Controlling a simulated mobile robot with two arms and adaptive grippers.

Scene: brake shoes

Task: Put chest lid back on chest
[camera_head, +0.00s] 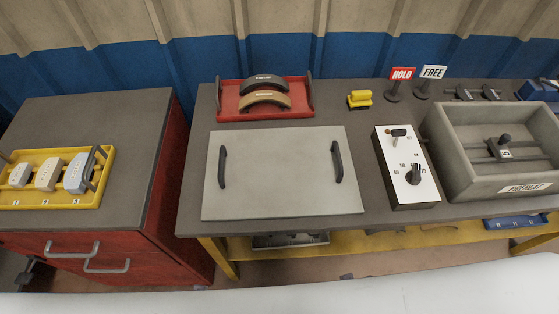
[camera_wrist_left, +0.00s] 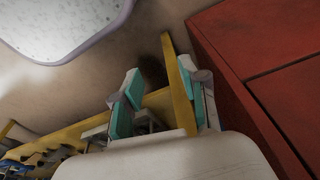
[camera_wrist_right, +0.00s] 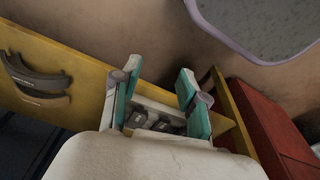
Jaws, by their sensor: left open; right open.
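The chest lid (camera_head: 283,172) is a flat light-grey panel with two dark upright handles, one near its left side (camera_head: 223,166) and one near its right side (camera_head: 337,162). It lies flat on the workbench in the head view. The chest (camera_head: 440,150) is an open grey box marked PREHEAT at the right of the bench, with a dark fixture inside. My left gripper (camera_wrist_left: 162,100) is open and empty in the left wrist view, low near the bench's yellow frame. My right gripper (camera_wrist_right: 157,95) is open and empty in the right wrist view. Neither gripper shows in the head view.
A white control box (camera_head: 405,185) with a knob stands between lid and chest. Behind are a red tray (camera_head: 233,112) with brake shoes, a yellow block (camera_head: 359,99) and HOLD (camera_head: 402,74) and FREE (camera_head: 433,72) signs. A red cabinet (camera_head: 120,130) with a yellow tray (camera_head: 95,197) stands left.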

